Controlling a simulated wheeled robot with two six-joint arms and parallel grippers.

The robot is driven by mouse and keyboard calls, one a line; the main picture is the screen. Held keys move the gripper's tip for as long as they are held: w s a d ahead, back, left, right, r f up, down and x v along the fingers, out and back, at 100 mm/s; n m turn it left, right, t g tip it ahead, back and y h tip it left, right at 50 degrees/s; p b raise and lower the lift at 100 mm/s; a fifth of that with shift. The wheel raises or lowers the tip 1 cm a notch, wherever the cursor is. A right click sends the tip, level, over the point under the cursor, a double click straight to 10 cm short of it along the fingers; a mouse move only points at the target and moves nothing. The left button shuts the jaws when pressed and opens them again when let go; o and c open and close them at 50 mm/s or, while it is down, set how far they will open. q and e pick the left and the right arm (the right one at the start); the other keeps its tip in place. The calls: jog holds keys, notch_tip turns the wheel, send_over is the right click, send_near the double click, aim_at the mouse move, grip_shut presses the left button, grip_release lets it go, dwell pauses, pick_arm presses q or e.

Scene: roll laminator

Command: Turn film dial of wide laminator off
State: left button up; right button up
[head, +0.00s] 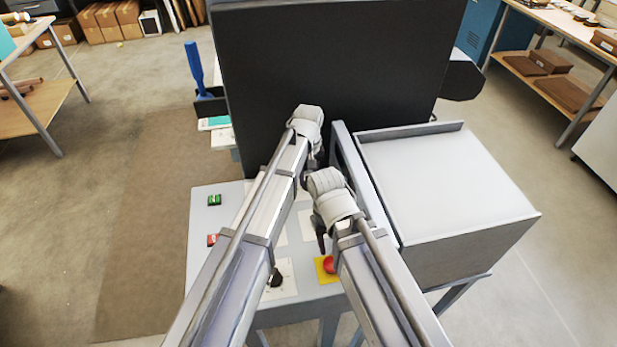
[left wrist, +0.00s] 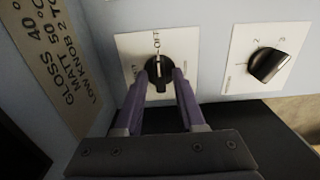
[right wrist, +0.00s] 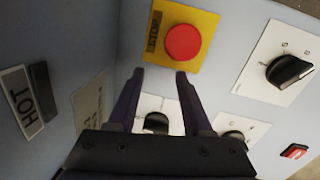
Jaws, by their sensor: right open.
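In the left wrist view, a black dial (left wrist: 159,76) sits on a white plate with OFF printed above it. Its white mark points up toward OFF. My left gripper (left wrist: 160,78) has its two fingers around this dial, one on each side; whether they touch it I cannot tell. In the head view my arms hide the left gripper and this dial. My right gripper (right wrist: 156,75) is open and empty just off the panel, below the red stop button (right wrist: 183,43) on its yellow plate. A dial (right wrist: 156,122) shows between its fingers, farther off.
A second dial (left wrist: 268,65) marked 1, 2, 3 is right of the gripped-around one. A lower dial (head: 275,278), green switch (head: 214,200) and red switch (head: 211,240) are on the grey panel. A grey box (head: 445,185) stands right of my arms, a black panel (head: 335,75) behind.

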aim_at(308, 181)
pick_arm(q)
jog(key=shift+o, duration=0.3)
notch_tip(308, 181, up, 8)
jog(key=p, duration=0.8)
jog(key=shift+f, duration=0.1)
pick_arm(e)
notch_tip(308, 181, up, 8)
pick_arm(q)
jog(key=shift+s+f, duration=0.1)
jog(key=shift+s, duration=0.05)
pick_arm(e)
jog(key=shift+s+f, duration=0.1)
jog(key=shift+f, duration=0.05)
